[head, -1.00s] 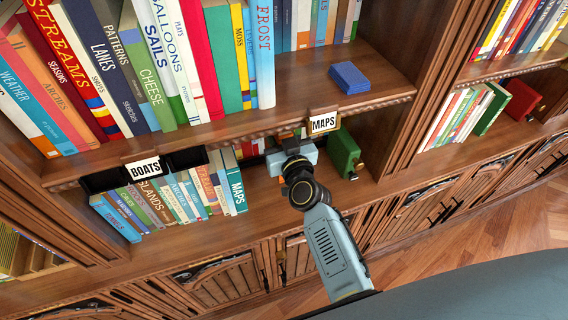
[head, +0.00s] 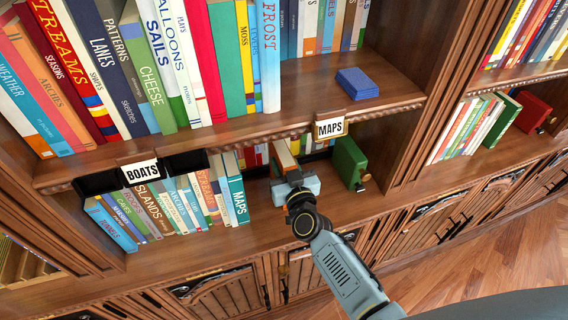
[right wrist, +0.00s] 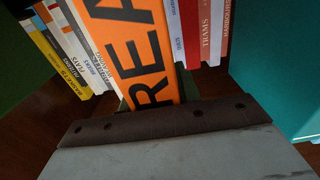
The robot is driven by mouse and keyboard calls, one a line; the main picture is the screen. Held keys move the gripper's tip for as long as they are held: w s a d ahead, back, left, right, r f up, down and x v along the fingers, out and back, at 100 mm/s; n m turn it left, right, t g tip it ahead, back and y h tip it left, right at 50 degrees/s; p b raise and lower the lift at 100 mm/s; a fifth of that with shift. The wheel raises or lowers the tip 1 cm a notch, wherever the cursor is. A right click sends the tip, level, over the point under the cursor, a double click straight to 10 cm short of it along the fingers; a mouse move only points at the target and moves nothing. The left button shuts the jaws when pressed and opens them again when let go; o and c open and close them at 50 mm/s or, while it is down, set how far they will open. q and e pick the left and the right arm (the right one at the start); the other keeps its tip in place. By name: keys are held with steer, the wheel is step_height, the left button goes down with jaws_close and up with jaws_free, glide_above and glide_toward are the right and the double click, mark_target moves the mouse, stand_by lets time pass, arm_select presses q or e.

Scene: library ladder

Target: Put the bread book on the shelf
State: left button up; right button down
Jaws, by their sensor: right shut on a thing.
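The orange book (head: 284,156) stands in the gap of the lower shelf, below the MAPS label. In the right wrist view its orange spine (right wrist: 133,50) shows large dark letters "REA"; the rest of the word is hidden. My right gripper (head: 293,180) is shut on this book at the front of the shelf bay. My left gripper is not in view. The lower shelf (head: 262,222) has books to the left of the gap, ending with the teal MAPS book (head: 236,199). A green bookend (head: 350,163) stands to the right.
A blue box (head: 357,83) lies on the upper shelf. In the right wrist view, several books stand behind the orange one, with a teal surface (right wrist: 275,60) close at right.

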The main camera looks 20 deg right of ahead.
steer(key=c, duration=1)
jaws_free()
steer(key=s, duration=1.2)
steer(key=shift+d+r+p, duration=0.15)
steer(key=shift+d+p, duration=0.05)
steer(key=shift+p, duration=0.1)
